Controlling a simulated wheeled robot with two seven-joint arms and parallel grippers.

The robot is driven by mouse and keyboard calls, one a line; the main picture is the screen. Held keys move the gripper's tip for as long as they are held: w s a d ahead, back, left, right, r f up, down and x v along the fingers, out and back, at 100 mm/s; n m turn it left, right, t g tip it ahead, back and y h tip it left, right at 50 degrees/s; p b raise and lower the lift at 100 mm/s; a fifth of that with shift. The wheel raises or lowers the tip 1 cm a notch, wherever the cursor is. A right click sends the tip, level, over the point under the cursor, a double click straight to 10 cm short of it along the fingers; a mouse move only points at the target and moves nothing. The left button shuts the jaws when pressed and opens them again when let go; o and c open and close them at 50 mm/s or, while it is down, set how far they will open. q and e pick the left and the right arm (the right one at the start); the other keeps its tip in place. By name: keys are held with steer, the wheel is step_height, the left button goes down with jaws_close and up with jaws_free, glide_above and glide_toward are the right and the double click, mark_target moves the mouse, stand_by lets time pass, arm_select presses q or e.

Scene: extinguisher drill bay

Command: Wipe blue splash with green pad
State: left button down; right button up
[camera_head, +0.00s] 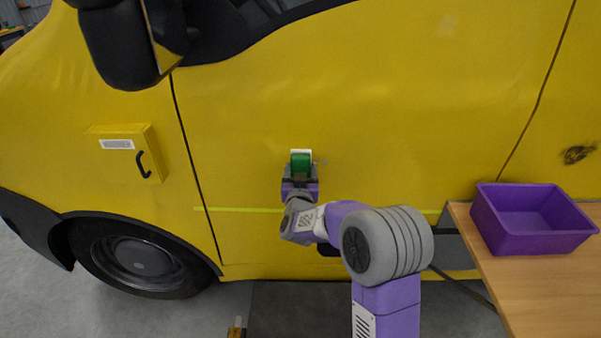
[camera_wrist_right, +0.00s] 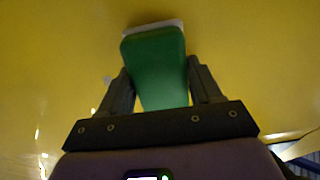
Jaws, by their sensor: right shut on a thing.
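The green pad (camera_head: 301,163) has a white face and is held between the fingers of my right gripper (camera_head: 300,181). In the right wrist view the pad (camera_wrist_right: 156,62) sits between both fingers of the gripper (camera_wrist_right: 158,92), its white edge at or very near the yellow van door (camera_head: 380,90). I cannot tell for sure whether it touches. A small faint greyish mark (camera_head: 321,162) shows on the door just right of the pad. No clearly blue splash shows; the pad hides the door behind it. My left gripper is out of view.
A purple bin (camera_head: 530,240) stands on a wooden table (camera_head: 545,300) at the right. A dark scuff (camera_head: 577,154) marks the van at far right. A yellow box with a black handle (camera_head: 126,150) juts from the left, and a dark mirror (camera_head: 120,45) hangs at upper left.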

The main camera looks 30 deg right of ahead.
mark_target(328, 163)
steer(key=shift+s+d+b, duration=0.35)
steer(key=shift+s+d, duration=0.15)
steer(key=shift+d, duration=0.35)
steer(key=shift+s+d+b, duration=0.3)
steer(key=shift+s+d, duration=0.25)
steer(key=shift+d, duration=0.25)
steer(key=shift+s+d+b, duration=0.35)
steer(key=shift+s+d, duration=0.15)
steer(key=shift+d, duration=0.35)
steer(key=shift+s+d, duration=0.6)
steer(key=shift+d, duration=0.3)
steer(key=shift+w+a+r+p, duration=0.15)
steer(key=shift+w+a, duration=0.3)
steer(key=shift+a, duration=0.25)
steer(key=shift+w+a+f+p, duration=0.1)
steer(key=shift+w+a+p, duration=0.1)
steer(key=shift+w+a, duration=0.4)
steer(key=shift+w+a+r+p, duration=0.15)
steer(key=shift+w+a, duration=0.2)
steer(key=shift+a, duration=0.45)
steer(key=shift+w+a+f+p, duration=0.15)
steer(key=shift+w+a, duration=0.25)
steer(key=shift+a, duration=0.3)
steer(key=shift+w+a+p, duration=0.15)
steer(key=shift+w+a, duration=0.25)
steer(key=shift+a, duration=0.25)
steer(key=v, duration=0.6)
